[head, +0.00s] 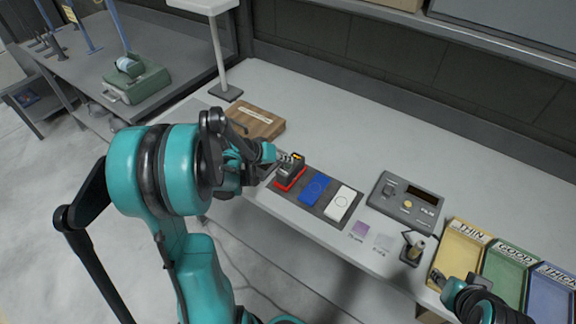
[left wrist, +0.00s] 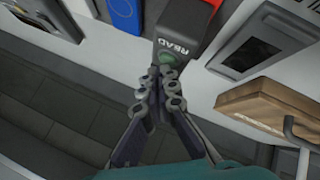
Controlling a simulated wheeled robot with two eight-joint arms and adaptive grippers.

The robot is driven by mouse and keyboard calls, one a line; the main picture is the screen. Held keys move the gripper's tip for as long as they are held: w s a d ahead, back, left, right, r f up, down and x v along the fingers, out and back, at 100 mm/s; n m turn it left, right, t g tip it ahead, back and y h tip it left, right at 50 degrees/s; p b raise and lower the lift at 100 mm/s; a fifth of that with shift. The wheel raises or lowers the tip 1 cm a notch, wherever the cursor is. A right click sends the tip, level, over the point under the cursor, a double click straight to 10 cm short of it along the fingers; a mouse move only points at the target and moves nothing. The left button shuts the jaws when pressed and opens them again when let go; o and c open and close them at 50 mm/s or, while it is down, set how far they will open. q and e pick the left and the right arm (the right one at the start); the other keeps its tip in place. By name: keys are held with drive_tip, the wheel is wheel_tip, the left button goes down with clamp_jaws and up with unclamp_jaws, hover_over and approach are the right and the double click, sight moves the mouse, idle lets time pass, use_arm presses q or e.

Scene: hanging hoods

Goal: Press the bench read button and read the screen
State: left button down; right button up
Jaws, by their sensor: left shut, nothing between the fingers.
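A dark and red device (head: 290,174) stands on the left end of a dark mat on the bench. In the left wrist view its dark face (left wrist: 184,32) bears the word READ. A small yellow patch shows on its top in the head view; I cannot read it. My left gripper (head: 284,158) is shut and empty, its fingertips (left wrist: 162,78) right at the green end of the READ part; I cannot tell whether they press it. A grey box labelled FILM (head: 405,203) has a dark display with no legible reading. My right gripper (head: 449,288) is at the lower right, its jaws unclear.
A blue block (head: 315,188) and a white block (head: 341,203) lie on the mat (head: 277,192). A wooden box (head: 255,122) is behind the left gripper. Purple and pale squares, a small stand (head: 411,254) and trays labelled THIN (head: 461,250), GOOD (head: 506,272) and THICK are right.

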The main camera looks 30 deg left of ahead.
sight(286, 166)
use_arm(q)
drive_tip(key=shift+f+b, duration=0.3)
drive_tip(key=shift+f, duration=0.05)
drive_tip(key=shift+r, duration=0.15)
idle(0.4)
drive_tip(key=shift+r+p, duration=0.6)
drive_tip(key=shift+r, duration=0.05)
drive_tip(key=shift+r, duration=0.15)
wheel_tip(286, 166, up, 5)
drive_tip(key=p, duration=0.4)
idle(0.6)
